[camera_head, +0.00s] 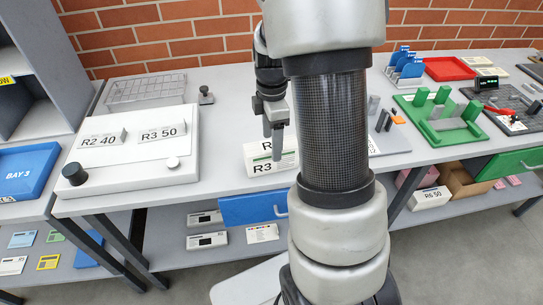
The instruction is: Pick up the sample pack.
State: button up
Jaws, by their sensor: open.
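My gripper (272,143) points down at the middle of the bench, with its jaws open. Its fingertips are directly in front of or over a white labelled block (258,168) marked "R3"; I cannot tell whether they touch it. My own arm hides the right part of that block and its label. No label that I can read says "sample pack", so I cannot tell for certain which thing it is.
A white platform (100,180) with labelled plates and a wire basket (146,90) stand left. A green fixture (440,122), red tray (449,69) and blue rack (404,68) are right. A blue drawer (250,208) is below. White packs (207,240) lie on the lower shelf.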

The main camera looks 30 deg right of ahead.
jog(key=shift+w+f, duration=0.1)
jog(key=shift+f, duration=1.2)
jog(key=shift+r, duration=0.1)
jog(key=c, duration=1.6)
